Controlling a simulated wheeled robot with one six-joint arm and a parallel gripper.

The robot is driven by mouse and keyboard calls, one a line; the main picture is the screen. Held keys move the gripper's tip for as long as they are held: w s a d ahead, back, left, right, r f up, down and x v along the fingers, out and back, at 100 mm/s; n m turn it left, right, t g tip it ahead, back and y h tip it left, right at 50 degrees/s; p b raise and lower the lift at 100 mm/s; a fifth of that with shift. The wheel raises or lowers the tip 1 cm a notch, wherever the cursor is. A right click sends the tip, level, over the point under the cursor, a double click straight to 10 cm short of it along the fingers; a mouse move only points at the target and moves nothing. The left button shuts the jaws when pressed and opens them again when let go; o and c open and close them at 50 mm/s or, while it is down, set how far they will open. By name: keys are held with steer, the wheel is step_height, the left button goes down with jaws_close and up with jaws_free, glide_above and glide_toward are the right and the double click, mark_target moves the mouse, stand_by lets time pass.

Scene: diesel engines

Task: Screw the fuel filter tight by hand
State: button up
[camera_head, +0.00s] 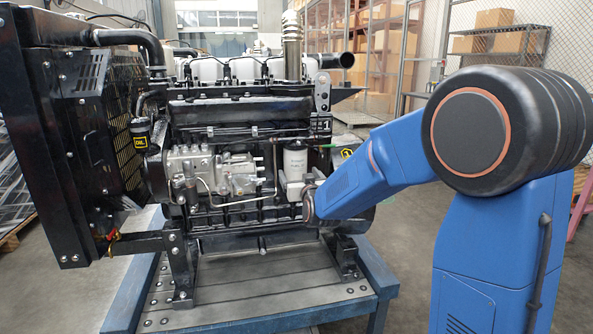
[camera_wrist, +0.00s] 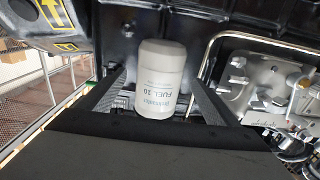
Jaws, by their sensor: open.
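The fuel filter (camera_head: 294,163) is a white upright canister on the near side of the black diesel engine (camera_head: 245,110), right of the injection pump. In the wrist view the filter (camera_wrist: 160,82) appears upside down, with its "FUEL" print towards the camera. My gripper (camera_wrist: 158,88) is open, with one dark finger on each side of the filter. I cannot tell whether either finger touches it. The filter's upper joint is not clearly seen in the wrist view.
The metal injection pump (camera_head: 220,168) and its bent pipes sit left of the filter. A black radiator frame (camera_head: 75,140) stands at the engine's left. The engine rests on a blue stand (camera_head: 135,300). Shelves with boxes (camera_head: 495,40) are behind.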

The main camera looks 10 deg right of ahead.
steer(key=shift+w, duration=2.55)
steer(key=shift+w, duration=0.1)
steer(key=shift+c, duration=0.3)
steer(key=c, duration=1.5)
